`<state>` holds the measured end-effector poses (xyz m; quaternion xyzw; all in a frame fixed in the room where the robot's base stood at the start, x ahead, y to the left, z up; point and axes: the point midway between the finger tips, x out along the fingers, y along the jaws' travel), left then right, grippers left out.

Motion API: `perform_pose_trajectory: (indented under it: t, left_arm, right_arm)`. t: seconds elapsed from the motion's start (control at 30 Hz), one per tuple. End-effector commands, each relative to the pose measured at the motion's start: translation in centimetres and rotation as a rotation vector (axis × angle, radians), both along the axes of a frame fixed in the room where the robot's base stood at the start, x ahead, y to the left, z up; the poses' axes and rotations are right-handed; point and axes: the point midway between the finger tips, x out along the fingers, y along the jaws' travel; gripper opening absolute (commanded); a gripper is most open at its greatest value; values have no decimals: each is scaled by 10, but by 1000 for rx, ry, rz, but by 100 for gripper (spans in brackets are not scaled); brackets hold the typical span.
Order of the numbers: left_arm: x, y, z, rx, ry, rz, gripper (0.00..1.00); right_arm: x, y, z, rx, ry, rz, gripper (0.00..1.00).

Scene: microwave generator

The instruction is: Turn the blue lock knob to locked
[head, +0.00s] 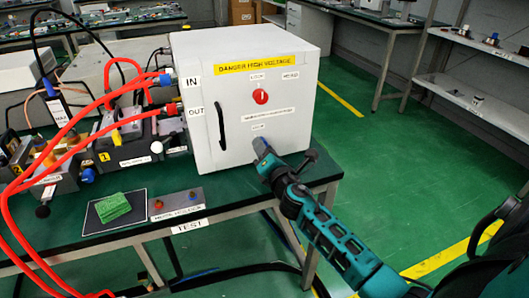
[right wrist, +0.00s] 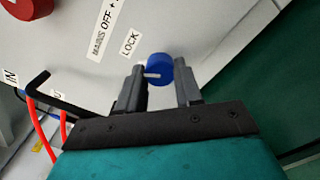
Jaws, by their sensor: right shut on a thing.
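The blue lock knob (right wrist: 159,69) is on the front of the white cabinet, beside a LOCK label (right wrist: 130,43). In the right wrist view it sits between the fingers of my right gripper (right wrist: 160,88), which is shut on it. A short pale mark on the knob points left in that view. In the head view my right gripper (head: 262,148) is at the lower front of the white cabinet (head: 205,56) and hides the knob. My left gripper is not in view.
A red knob (head: 260,97) is higher on the cabinet front. A black handle (head: 221,127) is at its left edge. Red cables (head: 95,105) run at left.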

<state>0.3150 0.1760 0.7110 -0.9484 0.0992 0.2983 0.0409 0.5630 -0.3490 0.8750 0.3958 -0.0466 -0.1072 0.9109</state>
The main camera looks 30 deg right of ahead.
Motion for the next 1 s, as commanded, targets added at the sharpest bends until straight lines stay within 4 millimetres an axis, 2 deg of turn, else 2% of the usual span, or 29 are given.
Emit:
perform_pose_trajectory:
  t: [0.2,0.5,1.0]
  left_arm:
    - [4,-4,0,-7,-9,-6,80]
    - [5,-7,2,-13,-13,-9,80]
    - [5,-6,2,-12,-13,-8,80]
  right_arm:
    - [0,1,-1,192,-46,0,4]
    - [0,0,-1,386,-91,0,4]
    - [0,0,-1,493,-116,0,4]
